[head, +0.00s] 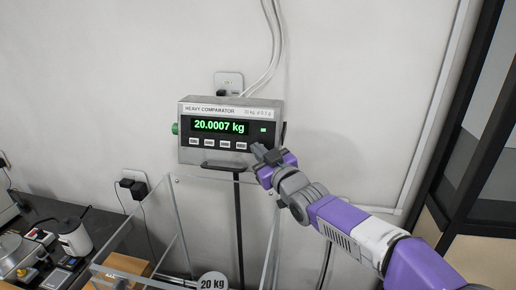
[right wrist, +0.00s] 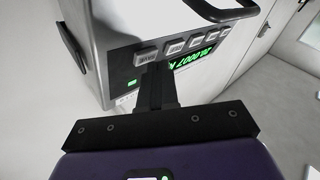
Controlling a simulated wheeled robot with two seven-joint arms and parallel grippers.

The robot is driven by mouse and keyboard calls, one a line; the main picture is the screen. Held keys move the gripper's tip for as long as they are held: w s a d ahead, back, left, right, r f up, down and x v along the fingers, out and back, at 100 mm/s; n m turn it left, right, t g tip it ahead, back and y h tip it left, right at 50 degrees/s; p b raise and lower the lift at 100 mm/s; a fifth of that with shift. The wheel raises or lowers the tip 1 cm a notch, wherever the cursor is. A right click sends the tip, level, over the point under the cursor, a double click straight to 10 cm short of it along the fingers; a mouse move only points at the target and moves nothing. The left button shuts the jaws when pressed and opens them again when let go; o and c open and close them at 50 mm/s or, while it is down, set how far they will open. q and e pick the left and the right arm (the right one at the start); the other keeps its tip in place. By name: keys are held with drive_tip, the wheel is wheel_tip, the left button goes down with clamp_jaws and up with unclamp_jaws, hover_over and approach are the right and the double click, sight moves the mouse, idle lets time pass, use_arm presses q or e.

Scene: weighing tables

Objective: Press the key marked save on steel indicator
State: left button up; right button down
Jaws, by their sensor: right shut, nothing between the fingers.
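The steel indicator (head: 231,108), lettered HEAVY COMPARATOR, stands on a post before the wall. Its display (head: 219,127) reads 20.0007 kg in green. A row of several pale keys sits below the display. The rightmost key (head: 241,146) appears in the right wrist view as the nearest key, with lettering that looks like SAVE (right wrist: 146,57). My right gripper (head: 257,150) is shut and empty, its fingertips close to this key, just right of it in the head view. In the right wrist view the fingertips (right wrist: 158,70) overlap the key's edge; I cannot tell whether they touch. My left gripper is not in view.
A clear-walled enclosure (head: 130,223) stands below the indicator, with a 20 kg weight (head: 212,281) inside. A dark bench (head: 97,222) with small instruments is at the left. Cables run up the wall behind the indicator. A dark-framed cabinet (head: 470,150) is at the right.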

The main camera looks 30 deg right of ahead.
drive_tip(key=shift+w+d+f, duration=0.1)
drive_tip(key=shift+w+d, duration=0.1)
drive_tip(key=shift+w, duration=0.05)
idle(0.8)
drive_tip(key=shift+s+a, duration=0.1)
drive_tip(key=shift+s+a+r+b, duration=0.2)
drive_tip(key=shift+s+a+b, duration=0.2)
drive_tip(key=shift+s+b, duration=0.15)
drive_tip(key=s+a+b, duration=0.1)
drive_tip(key=s+b, duration=0.1)
drive_tip(key=s+a+r+b, duration=0.1)
drive_tip(key=a+b, duration=0.1)
drive_tip(key=shift+s+r, duration=0.2)
drive_tip(key=shift+s, duration=0.2)
drive_tip(key=shift+d, duration=0.1)
